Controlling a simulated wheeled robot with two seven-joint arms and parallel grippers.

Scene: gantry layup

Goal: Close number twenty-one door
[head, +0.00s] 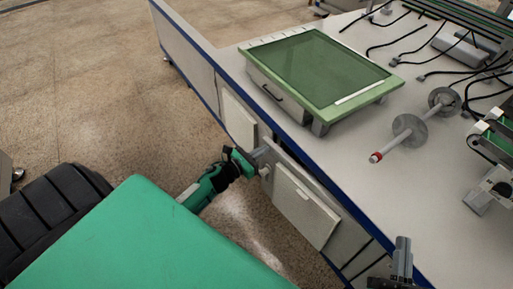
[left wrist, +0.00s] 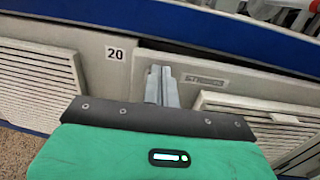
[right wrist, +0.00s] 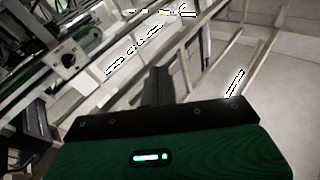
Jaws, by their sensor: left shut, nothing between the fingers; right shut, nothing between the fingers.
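A light panel with the number 20 label (left wrist: 115,53) is left of my fingers in the left wrist view. Right of it is a pale door (left wrist: 250,88) with raised lettering and a louvred panel; no number 21 is readable. A dark gap runs above this door, which also shows in the head view (head: 304,206) on the bench's side. My left gripper (head: 262,153) is shut and empty at the door's left end, by the seam; contact is unclear. My right gripper (head: 402,245) is shut and empty near the bench's front edge; it also shows in the right wrist view (right wrist: 158,72).
The bench top (head: 350,185) has a blue edge and carries a green-framed box (head: 318,65), a rod with grey discs (head: 408,130) and several black cables. Another louvred panel (head: 239,120) is farther along the bench side. Speckled floor (head: 90,90) is open at left.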

